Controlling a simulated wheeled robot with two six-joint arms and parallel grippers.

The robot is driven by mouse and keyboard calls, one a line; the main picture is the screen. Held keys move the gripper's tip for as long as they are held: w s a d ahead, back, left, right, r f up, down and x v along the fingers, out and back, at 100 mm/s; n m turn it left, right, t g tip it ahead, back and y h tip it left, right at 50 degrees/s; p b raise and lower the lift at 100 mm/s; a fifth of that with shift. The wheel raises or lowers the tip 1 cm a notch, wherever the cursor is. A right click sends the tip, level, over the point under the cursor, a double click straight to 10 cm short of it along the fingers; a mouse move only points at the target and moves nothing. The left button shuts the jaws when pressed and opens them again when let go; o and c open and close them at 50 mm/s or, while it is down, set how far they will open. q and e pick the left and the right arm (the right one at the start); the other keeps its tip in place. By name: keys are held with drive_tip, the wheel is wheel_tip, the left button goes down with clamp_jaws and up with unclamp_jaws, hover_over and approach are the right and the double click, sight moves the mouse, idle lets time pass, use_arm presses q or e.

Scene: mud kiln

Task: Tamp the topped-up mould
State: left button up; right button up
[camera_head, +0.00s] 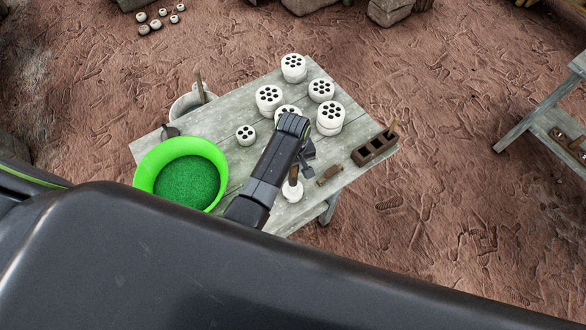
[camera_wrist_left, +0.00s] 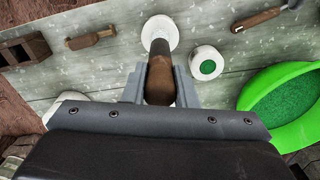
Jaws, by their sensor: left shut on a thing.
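My left gripper (camera_head: 304,158) is over the right part of the grey wooden table, shut on the brown handle of a tamper. The tamper's white round foot (camera_head: 292,191) points down; I cannot tell if it touches the tabletop. In the left wrist view the fingers (camera_wrist_left: 160,78) close on the handle, with the white foot (camera_wrist_left: 158,32) beyond. A white round mould with a green-filled centre (camera_wrist_left: 207,64) stands beside the foot, apart from it. In the head view my arm seems to hide this mould. My right gripper is not in view.
The table (camera_head: 222,116) holds several white holed cylinders (camera_head: 269,98), a bright green basin (camera_head: 146,174) of green material, a brown compartmented mould (camera_head: 374,149) and a wooden tool (camera_head: 329,175). A bucket (camera_head: 186,106) stands behind. A wooden-handled tool (camera_wrist_left: 262,18) lies beyond the filled mould.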

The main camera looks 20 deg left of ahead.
use_arm(q)
drive_tip(key=shift+r, duration=1.7)
